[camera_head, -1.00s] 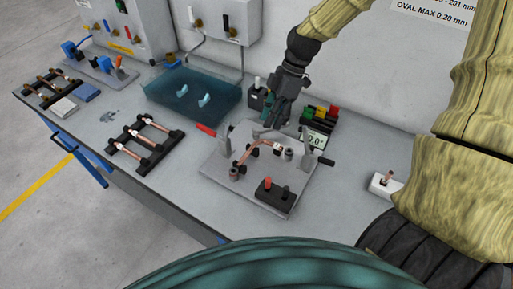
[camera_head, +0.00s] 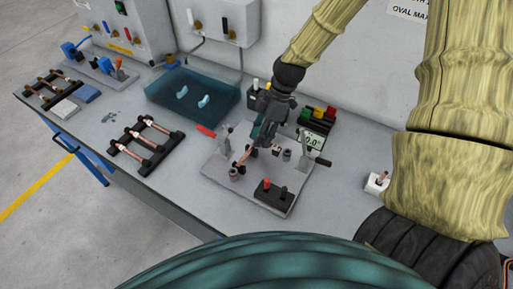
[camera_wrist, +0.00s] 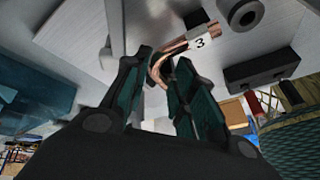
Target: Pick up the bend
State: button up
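The bend is a curved copper tube that lies over the grey fixture plate (camera_head: 215,172). In the head view its near length (camera_head: 243,157) shows left of my gripper (camera_head: 256,142), which hides part of its curve. In the wrist view the copper bend (camera_wrist: 163,72) curves between the two dark green fingers of my gripper (camera_wrist: 162,62). The fingers stand apart, with a gap visible around the tube; firm contact on both sides does not show.
A black rack (camera_head: 146,144) of copper tubes and a blue tray (camera_head: 195,112) stand to the left. A display and coloured buttons (camera_head: 318,116) stand behind right.

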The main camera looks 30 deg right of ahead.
jog(key=shift+a+f, duration=0.15)
jog(key=shift+f, duration=0.35)
grip_shut()
jog(key=shift+r, duration=0.15)
notch_tip(320, 180, up, 10)
jog(key=b, duration=0.2)
jog(key=shift+b, duration=0.3)
